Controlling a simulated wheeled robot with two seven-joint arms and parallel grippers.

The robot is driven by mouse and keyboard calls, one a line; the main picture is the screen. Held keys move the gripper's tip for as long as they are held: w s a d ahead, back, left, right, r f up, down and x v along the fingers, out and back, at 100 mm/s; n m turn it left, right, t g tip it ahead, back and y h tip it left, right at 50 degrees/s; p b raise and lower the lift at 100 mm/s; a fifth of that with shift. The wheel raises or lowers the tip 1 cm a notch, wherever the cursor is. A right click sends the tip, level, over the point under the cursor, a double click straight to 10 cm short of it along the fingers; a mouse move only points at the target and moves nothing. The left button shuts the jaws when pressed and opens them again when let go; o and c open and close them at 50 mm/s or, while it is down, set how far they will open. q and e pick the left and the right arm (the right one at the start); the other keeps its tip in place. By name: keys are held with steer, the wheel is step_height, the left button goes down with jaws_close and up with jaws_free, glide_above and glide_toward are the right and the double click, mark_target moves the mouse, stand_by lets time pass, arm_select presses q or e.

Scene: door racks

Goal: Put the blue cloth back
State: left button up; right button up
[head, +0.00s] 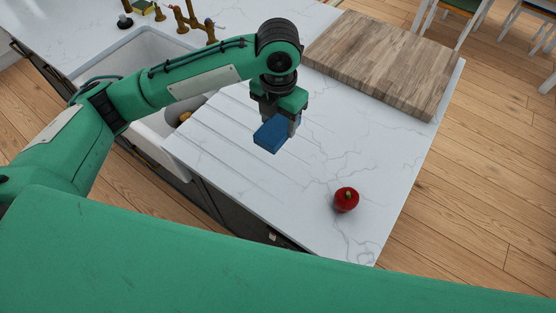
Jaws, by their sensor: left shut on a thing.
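The blue cloth (270,136) is a small folded blue block in the head view, held over the white counter just right of the sink. My left gripper (284,122) points down and is shut on the cloth. The cloth hides most of the fingertips. I cannot tell how far the cloth is above the counter. My right gripper is not in view.
A white sink (141,55) with a brass tap (190,20) lies at the left, partly behind my arm. A wooden board (385,60) lies at the back right. A red apple-like object (346,199) sits near the right edge. The counter between is clear.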

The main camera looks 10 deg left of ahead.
arm_select(q)
step_height(320, 180, down, 12)
steer(key=p, duration=0.2)
steer(key=shift+r+p, duration=0.1)
steer(key=shift+p, duration=0.3)
step_height(320, 180, down, 5)
steer(key=shift+p, duration=0.65)
steer(key=o, duration=0.9)
